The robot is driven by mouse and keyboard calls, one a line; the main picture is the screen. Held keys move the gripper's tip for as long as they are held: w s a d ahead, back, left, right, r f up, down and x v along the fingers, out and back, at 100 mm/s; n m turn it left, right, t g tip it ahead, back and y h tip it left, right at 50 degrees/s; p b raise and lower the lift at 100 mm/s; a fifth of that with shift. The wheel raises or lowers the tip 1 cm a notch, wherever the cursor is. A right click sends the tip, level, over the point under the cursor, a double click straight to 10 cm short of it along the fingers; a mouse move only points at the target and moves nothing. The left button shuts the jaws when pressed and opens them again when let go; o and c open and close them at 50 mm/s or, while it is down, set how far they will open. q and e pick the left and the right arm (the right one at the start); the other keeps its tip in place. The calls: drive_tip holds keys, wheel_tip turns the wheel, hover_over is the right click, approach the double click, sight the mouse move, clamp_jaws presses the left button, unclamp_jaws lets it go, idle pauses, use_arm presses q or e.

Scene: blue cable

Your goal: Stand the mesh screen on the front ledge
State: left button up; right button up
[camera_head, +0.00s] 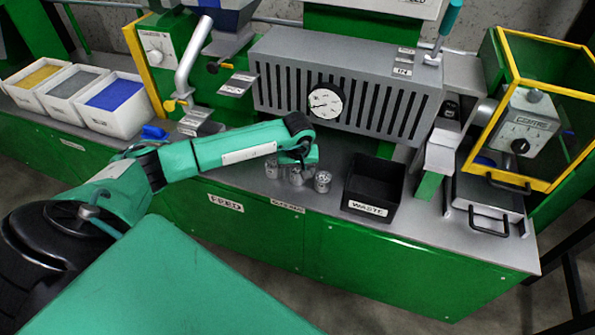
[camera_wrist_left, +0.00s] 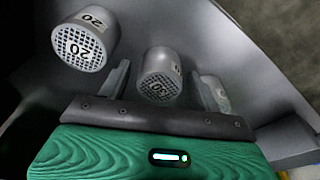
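Several small grey cylindrical screens with mesh ends stand on the grey front ledge (camera_head: 420,232), just left of the waste bin. In the left wrist view one screen (camera_wrist_left: 160,75) is between my left gripper's fingers (camera_wrist_left: 160,88), with gaps visible on both sides. Another screen marked 20 (camera_wrist_left: 84,40) is to the left, outside the fingers. A third (camera_wrist_left: 215,95) is partly hidden behind the right finger. In the head view my left gripper (camera_head: 298,163) is low over the middle screen and partly hides it; the rightmost screen (camera_head: 322,181) is clear. My right gripper is not in view.
A black bin marked WASTE (camera_head: 373,190) stands right of the screens. A slotted grey housing with a dial (camera_head: 325,101) rises behind. White bins (camera_head: 115,105) are at the left. A yellow-framed case (camera_head: 530,110) and a tray with handles (camera_head: 487,205) are at the right.

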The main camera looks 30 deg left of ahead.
sight(298, 170)
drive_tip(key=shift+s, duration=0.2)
use_arm(q)
drive_tip(key=shift+r, duration=0.3)
wheel_tip(298, 170, up, 3)
drive_tip(key=shift+s+d+r, duration=0.15)
wheel_tip(298, 170, up, 8)
drive_tip(key=s, duration=0.1)
drive_tip(key=shift+d, duration=0.4)
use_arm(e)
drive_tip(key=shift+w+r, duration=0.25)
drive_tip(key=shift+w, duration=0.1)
use_arm(q)
drive_tip(key=shift+s+r, duration=0.1)
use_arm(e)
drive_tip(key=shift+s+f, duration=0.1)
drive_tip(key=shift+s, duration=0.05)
